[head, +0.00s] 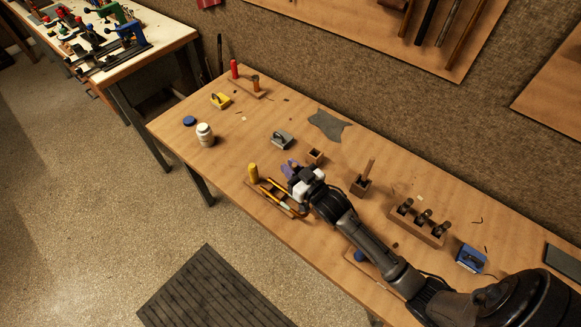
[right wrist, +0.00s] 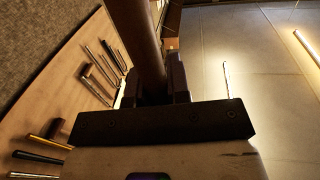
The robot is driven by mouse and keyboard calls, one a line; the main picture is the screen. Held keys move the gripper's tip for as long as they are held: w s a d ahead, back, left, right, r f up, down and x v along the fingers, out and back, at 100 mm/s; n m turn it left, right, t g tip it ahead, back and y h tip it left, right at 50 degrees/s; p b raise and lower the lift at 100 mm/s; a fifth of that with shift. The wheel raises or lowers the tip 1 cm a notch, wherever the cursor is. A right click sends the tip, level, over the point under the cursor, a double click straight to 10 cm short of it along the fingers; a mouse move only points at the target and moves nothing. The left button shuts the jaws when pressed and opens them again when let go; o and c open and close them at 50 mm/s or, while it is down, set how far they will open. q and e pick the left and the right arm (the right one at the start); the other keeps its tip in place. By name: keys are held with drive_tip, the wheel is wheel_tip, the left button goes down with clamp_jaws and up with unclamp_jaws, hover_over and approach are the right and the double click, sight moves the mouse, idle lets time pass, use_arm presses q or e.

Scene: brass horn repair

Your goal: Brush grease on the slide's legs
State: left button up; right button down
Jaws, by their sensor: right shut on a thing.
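The brass slide (head: 282,199) lies with its long legs in a wooden cradle near the table's front edge. My right gripper (head: 290,170) is just above and behind the slide, partly covering its right end. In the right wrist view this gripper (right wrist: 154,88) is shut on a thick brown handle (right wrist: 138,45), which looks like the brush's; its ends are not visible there. An open-looking white jar (head: 205,135) stands upright to the left, with a blue lid (head: 190,120) lying beside it. My left gripper is not in view.
A yellow upright piece (head: 253,172) stands at the cradle's left end. A small hollow wooden block (head: 315,156), a block with a stick (head: 361,185) and a rack (head: 417,222) stand behind and right of my arm. The table between jar and cradle is clear.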

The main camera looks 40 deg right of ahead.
drive_tip(key=shift+f, duration=0.5)
idle(0.4)
idle(0.5)
drive_tip(key=shift+f, duration=0.1)
idle(0.8)
idle(0.5)
wheel_tip(320, 180, up, 7)
drive_tip(key=p, duration=0.7)
drive_tip(key=shift+p, duration=0.35)
idle(0.3)
